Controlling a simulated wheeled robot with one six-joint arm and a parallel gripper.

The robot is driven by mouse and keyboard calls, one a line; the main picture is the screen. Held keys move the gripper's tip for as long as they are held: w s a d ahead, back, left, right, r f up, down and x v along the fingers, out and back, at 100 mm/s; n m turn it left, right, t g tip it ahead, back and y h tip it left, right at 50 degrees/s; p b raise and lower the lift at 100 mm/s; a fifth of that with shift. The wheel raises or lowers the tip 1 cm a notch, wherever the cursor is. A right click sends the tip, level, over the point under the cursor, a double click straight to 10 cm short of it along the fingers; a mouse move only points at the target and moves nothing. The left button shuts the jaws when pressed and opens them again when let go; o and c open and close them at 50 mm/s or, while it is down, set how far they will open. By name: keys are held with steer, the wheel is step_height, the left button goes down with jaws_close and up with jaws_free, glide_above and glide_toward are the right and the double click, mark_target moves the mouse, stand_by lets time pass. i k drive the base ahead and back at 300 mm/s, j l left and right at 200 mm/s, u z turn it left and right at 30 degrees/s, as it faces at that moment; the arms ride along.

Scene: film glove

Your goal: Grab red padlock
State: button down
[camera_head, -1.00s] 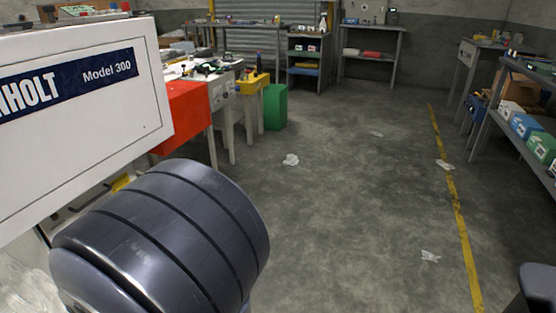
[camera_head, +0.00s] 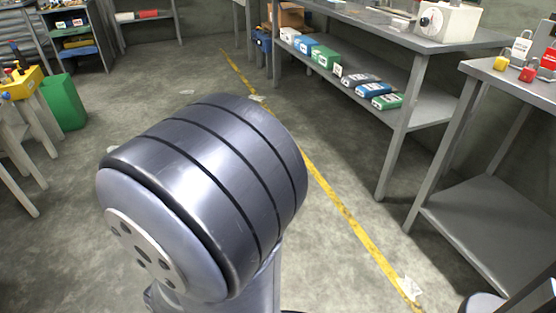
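A small red padlock (camera_head: 528,73) stands on the grey metal table at the right edge of the camera_head view. A yellow padlock (camera_head: 501,63) stands just left of it. A larger red item (camera_head: 548,60) is right behind it, partly cut off by the picture edge. My gripper is not in view. Only a thick dark joint of my arm shows in the middle foreground, well left of the padlocks.
The padlock table (camera_head: 470,68) has a lower shelf and legs. A longer grey bench (camera_head: 400,42) left of it carries a white box with a dial (camera_head: 449,20). Boxes line its shelf. Open floor with a yellow line lies before them. A green bin (camera_head: 64,102) stands left.

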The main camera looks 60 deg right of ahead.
mark_target(527, 74)
steer(key=z, duration=3.55)
